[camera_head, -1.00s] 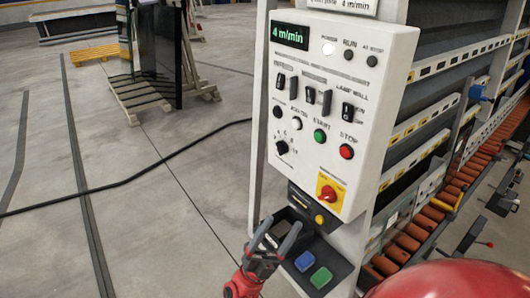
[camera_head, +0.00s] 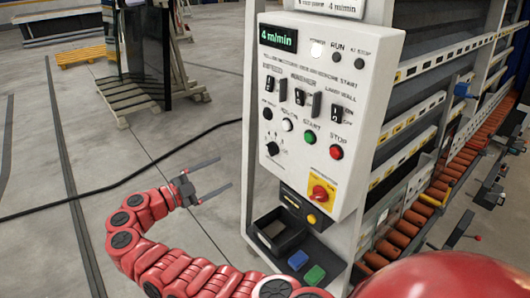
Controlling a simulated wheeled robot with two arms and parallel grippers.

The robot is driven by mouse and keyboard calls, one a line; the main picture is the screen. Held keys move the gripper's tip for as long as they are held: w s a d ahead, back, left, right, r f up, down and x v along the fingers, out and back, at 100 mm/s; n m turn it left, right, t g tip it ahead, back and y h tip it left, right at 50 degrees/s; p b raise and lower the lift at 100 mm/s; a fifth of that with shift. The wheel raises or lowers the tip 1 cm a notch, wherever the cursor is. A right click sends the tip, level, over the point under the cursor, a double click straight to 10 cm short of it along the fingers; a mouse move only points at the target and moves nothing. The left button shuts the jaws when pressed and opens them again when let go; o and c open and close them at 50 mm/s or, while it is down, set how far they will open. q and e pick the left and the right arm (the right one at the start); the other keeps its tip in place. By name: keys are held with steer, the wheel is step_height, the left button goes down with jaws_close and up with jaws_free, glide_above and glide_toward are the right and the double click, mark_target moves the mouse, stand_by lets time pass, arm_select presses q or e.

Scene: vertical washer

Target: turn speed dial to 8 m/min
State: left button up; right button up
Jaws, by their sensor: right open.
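The white control panel (camera_head: 365,110) stands in the middle of the view. Its display (camera_head: 278,38) reads 4 m/min in green. The speed dial (camera_head: 271,148) is a small black knob with markings around it, low on the panel's left side. My right gripper (camera_head: 225,173) is open and empty, left of the panel. Its two thin fingers point right toward the dial's side, with a gap in the picture between their tips and the dial. My left gripper is not in view.
Green (camera_head: 310,138) and red (camera_head: 337,152) buttons and switches are close to the dial. The floor at left is open, crossed by a black cable (camera_head: 120,190).

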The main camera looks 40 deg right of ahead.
mark_target(269, 150)
steer(key=d+p, duration=0.2)
steer(key=d, duration=0.3)
steer(key=d+p, duration=0.2)
steer(key=d, duration=0.4)
steer(key=w+d+p, duration=0.1)
steer(key=d+p, duration=0.1)
steer(key=d, duration=0.3)
steer(key=shift+w+d+r, duration=0.1)
steer(key=shift+d, duration=0.45)
steer(key=shift+c, duration=0.3)
